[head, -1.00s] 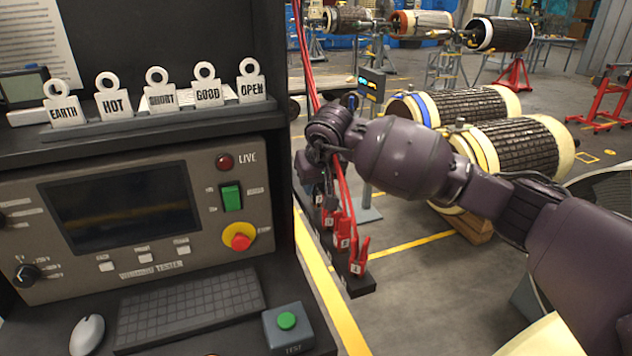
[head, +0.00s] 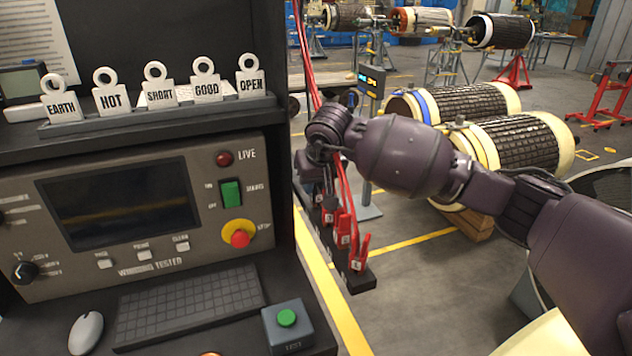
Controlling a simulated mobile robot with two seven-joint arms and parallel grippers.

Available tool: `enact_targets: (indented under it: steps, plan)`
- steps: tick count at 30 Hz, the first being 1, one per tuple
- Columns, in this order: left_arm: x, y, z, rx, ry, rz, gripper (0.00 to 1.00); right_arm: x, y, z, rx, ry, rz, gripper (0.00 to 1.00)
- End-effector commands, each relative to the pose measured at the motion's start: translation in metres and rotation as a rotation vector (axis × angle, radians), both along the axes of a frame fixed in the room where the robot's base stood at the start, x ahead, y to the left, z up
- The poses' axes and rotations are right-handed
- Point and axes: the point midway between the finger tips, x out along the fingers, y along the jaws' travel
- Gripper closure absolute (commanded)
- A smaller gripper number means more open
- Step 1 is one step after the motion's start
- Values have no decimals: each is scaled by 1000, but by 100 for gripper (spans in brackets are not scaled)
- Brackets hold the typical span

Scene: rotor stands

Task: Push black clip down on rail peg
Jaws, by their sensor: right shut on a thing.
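My right gripper (head: 308,166) reaches over the far end of the black rail (head: 360,282) beside the tester cabinet, pointing down. It is shut on a dark thing, most likely the black clip, which is largely hidden by the fingers and wrist. The peg under it is hidden too, so I cannot tell how far down the clip sits. Several red clips (head: 360,253) with red leads stand in a row along the nearer part of the rail. My left gripper is not in view.
The tester cabinet (head: 110,290) with keyboard (head: 188,306) and green TEST button box (head: 288,328) fills the left side, close to the rail. Red cables (head: 306,60) hang just behind my wrist.

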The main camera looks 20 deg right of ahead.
Motion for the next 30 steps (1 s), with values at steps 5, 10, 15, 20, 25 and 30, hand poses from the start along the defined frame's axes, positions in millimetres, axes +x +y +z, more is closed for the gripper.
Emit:
enact_targets:
  steps: [5,10,15,20,25,30]
  plan:
    - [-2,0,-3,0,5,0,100,-1,0,-6,-1,4,1,97]
    - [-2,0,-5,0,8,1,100,-1,0,-10,-2,7,0,97]
    - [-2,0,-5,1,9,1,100,-1,0,-12,-4,10,1,97]
    - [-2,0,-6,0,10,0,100,-2,0,-14,-5,12,1,68]
    - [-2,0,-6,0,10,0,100,-2,0,-16,-5,14,1,42]
    - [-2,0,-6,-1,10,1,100,-2,0,-16,-5,14,1,42]
